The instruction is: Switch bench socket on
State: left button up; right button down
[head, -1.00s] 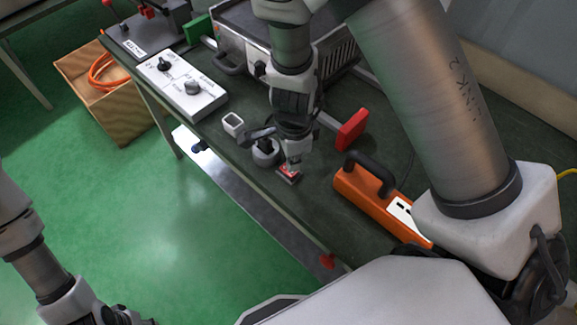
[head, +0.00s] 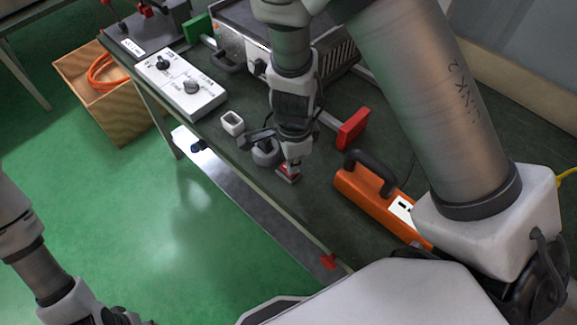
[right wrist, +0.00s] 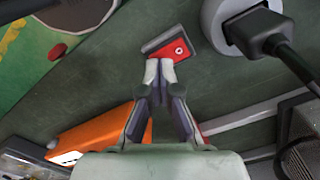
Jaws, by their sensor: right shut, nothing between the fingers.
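The bench socket (head: 265,152) is a round grey unit on the dark green bench, with a black plug in it. It also shows at the top right of the right wrist view (right wrist: 216,22). Beside it is a small dark block with a red face (head: 288,174), which bears a small white mark in the right wrist view (right wrist: 178,49). My right gripper (right wrist: 160,64) is shut and empty, its fingertips at this block's edge; I cannot tell whether they touch it. My left gripper is low at the left in the head view, mostly cut off, its fingers not clear.
An orange unit with a black handle (head: 372,205) stands right of the gripper. A red block (head: 353,128) is behind. A white cup-like square (head: 232,123), a white control box with knobs (head: 181,84) and a grey metal unit (head: 240,45) stand further left and back.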

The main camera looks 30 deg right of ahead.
jog(key=shift+f+b, duration=0.55)
jog(key=shift+f, duration=0.05)
notch_tip(320, 180, up, 7)
jog(key=p, duration=0.7)
jog(key=shift+r, duration=0.15)
dwell(0.4)
